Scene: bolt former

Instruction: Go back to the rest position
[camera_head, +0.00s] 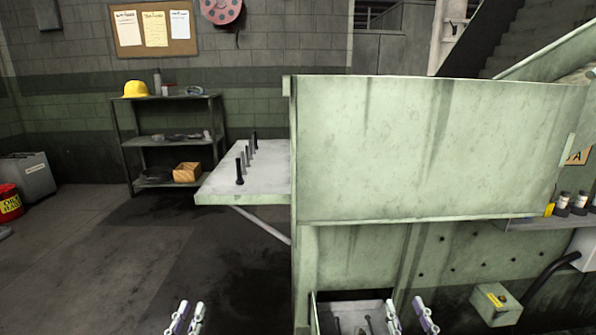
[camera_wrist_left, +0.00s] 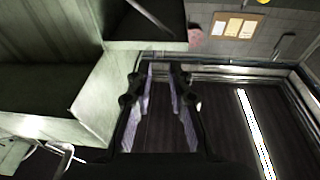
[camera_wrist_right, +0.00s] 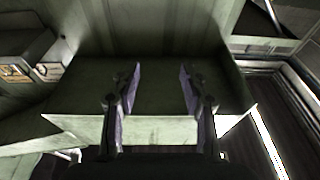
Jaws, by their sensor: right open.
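My left gripper (camera_head: 188,314) shows at the bottom of the head view, over the floor left of the green machine (camera_head: 430,150). Its fingers stand apart with nothing between them, as the left wrist view (camera_wrist_left: 162,100) also shows. My right gripper (camera_head: 411,314) is at the bottom of the head view, in front of the machine's lower part and right of an open bin (camera_head: 352,308). Its fingers are apart and empty in the right wrist view (camera_wrist_right: 158,92). Several dark bolts stand in the bin.
A side shelf (camera_head: 222,188) juts left from the machine and carries several upright bolts (camera_head: 240,172). A rack (camera_head: 140,142) with a yellow helmet (camera_head: 136,89) stands by the wall. A red can (camera_head: 10,203) is at far left. The floor (camera_head: 90,255) at left is clear.

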